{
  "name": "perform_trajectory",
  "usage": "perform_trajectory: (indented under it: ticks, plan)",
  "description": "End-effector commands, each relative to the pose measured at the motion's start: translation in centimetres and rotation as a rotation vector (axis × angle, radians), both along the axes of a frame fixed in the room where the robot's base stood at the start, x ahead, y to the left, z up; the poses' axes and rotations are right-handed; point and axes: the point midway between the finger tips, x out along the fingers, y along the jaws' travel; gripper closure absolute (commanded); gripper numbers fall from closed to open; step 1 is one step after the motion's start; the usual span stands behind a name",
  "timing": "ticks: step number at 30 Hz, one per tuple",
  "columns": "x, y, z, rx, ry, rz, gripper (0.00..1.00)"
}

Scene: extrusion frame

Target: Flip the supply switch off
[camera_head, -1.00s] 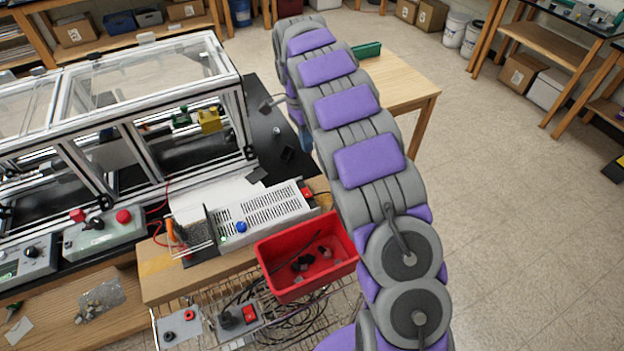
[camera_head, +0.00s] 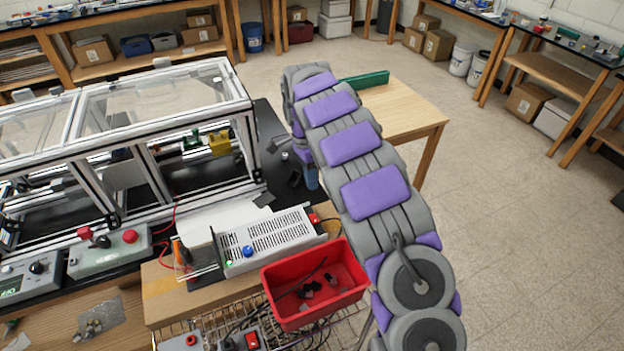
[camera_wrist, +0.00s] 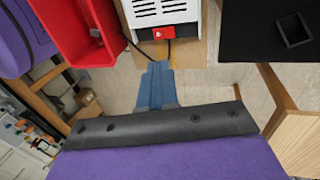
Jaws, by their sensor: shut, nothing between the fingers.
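The supply is a white perforated box (camera_head: 270,238) on a cardboard-coloured board. Its red switch (camera_head: 314,218) sits on the right end, and a dark cable leaves that end. In the wrist view the red switch (camera_wrist: 164,33) faces me near the top centre, below the white vented casing (camera_wrist: 160,10). My gripper (camera_wrist: 157,68) shows as blue fingers held together, empty, pointing at the switch with a visible gap. In the head view the blue fingers (camera_head: 311,179) are just behind the switch end, apart from it. I cannot tell the switch's on or off position.
A red bin (camera_head: 314,285) with dark parts stands right in front of the supply; it also shows in the wrist view (camera_wrist: 80,35). A framed enclosure (camera_head: 130,150) is at left. A black mat with a small square part (camera_wrist: 292,30) lies at right. A wooden table (camera_head: 405,112) stands behind my arm.

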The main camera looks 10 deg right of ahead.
Motion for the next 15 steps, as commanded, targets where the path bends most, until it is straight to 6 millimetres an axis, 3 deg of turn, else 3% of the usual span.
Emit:
perform_trajectory:
  ticks: [9, 15]
  plan:
    - [-1.8, -0.4, -6.2, -0.001, 0.005, -0.002, 1.0]
    - [-2.6, -0.6, -9.1, 0.0, 0.005, -0.001, 1.0]
